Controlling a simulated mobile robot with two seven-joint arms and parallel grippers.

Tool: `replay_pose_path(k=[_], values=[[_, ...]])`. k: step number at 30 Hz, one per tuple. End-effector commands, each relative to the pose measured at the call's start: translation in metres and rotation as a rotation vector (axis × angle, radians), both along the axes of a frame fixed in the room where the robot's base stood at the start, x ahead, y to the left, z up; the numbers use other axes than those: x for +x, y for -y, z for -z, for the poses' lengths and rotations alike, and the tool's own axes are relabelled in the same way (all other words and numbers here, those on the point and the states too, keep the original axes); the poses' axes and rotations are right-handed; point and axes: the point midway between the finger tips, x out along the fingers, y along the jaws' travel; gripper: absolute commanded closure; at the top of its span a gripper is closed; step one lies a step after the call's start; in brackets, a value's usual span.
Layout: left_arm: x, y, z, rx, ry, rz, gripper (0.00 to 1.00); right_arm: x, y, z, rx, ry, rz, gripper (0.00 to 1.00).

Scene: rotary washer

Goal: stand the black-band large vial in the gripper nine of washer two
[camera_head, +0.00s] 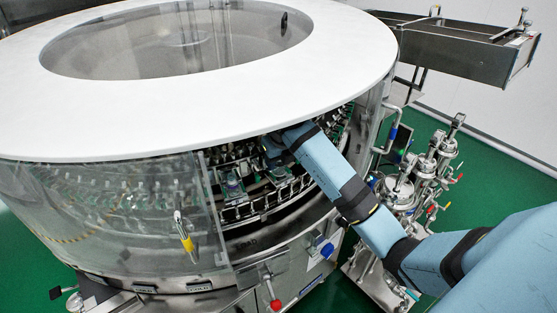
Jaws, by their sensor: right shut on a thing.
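The rotary washer (345,45) is a large round machine with a white ring-shaped top and clear curved side panels. Through an opening in its front right side I see a row of small dark washer grippers (262,204). My right gripper (273,152) reaches into this opening, just under the white top. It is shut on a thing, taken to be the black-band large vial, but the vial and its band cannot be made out. The fingertips are small and partly shaded. Which washer gripper is number nine cannot be told. My left gripper is not in view.
The white top's edge overhangs close above my right gripper. A clear panel with a yellow-marked handle (186,240) borders the opening on the left. A red-knobbed lever (272,292) is below. Metal pipes and valves (425,165) stand right of the washer, close to my right arm.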

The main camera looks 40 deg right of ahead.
Motion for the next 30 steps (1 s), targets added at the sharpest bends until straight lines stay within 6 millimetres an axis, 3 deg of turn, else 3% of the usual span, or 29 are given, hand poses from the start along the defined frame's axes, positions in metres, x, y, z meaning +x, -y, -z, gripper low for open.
replay_pose_path(k=[14, 15, 17, 26, 30], values=[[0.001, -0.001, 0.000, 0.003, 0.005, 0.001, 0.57, -0.001, 0.001, 0.011, -0.002, -0.002, 0.000, 0.82], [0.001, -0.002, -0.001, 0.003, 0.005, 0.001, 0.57, -0.001, 0.000, 0.010, -0.001, -0.001, -0.001, 0.50], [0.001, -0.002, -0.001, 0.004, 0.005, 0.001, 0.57, -0.001, 0.000, 0.010, -0.001, -0.001, -0.001, 0.36], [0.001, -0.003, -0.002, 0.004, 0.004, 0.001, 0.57, -0.001, 0.000, 0.008, 0.000, -0.001, -0.001, 0.34], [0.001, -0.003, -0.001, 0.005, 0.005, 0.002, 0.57, -0.002, 0.001, -0.002, -0.004, 0.002, -0.001, 0.34]])
